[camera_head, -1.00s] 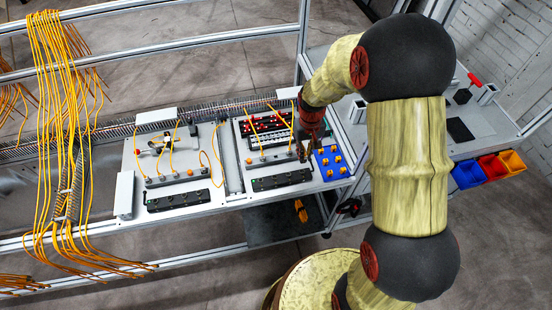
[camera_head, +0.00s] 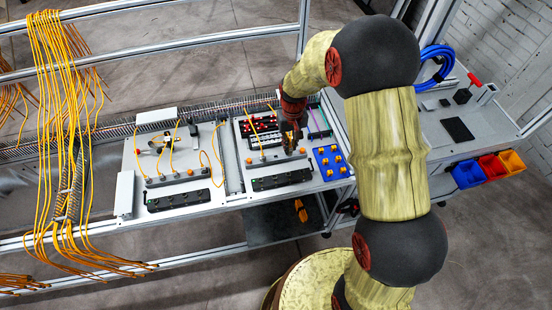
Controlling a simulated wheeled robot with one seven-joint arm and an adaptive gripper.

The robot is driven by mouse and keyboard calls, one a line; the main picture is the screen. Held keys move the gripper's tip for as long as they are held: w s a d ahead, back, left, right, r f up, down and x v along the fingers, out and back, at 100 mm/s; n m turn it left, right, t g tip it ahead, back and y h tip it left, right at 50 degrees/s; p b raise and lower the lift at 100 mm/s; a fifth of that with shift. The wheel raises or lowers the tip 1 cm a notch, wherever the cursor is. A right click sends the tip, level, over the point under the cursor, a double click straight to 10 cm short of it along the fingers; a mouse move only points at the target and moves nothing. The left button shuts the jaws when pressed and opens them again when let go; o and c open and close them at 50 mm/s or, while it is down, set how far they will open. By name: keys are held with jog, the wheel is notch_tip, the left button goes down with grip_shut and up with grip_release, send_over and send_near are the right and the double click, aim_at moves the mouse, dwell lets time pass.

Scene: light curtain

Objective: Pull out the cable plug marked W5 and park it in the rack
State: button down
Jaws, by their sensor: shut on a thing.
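My gripper (camera_head: 290,150) is over the right-hand panel (camera_head: 238,172), near its right side, pointing down. It is shut on an orange-yellow cable plug, which is small and mostly hidden between the fingers. I cannot read a W5 mark on it. A blue rack (camera_head: 330,163) with several orange-yellow pieces on it lies just right of my gripper. Yellow cables (camera_head: 256,138) run down to plugs on the right-hand panel, left of my gripper. Whether the held plug is seated or free cannot be told.
A black strip (camera_head: 282,179) is in front of my gripper. The left panel (camera_head: 180,195) carries more yellow cables. Blue coiled hose (camera_head: 432,62) lies on the right bench. Blue, red and orange bins (camera_head: 492,168) hang at its front edge. My arm covers the space between.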

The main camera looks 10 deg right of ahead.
jog(key=w+a, duration=0.4)
jog(key=shift+w, duration=0.3)
dwell(0.6)
jog(key=shift+a+f, duration=0.1)
jog(key=shift+f+b, duration=1.45)
jog(key=shift+f, duration=1.5)
jog(key=shift+f+b, duration=0.45)
jog(key=shift+f, duration=0.65)
dwell(1.5)
jog(key=c, duration=1.8)
grip_release()
jog(key=shift+o, duration=0.2)
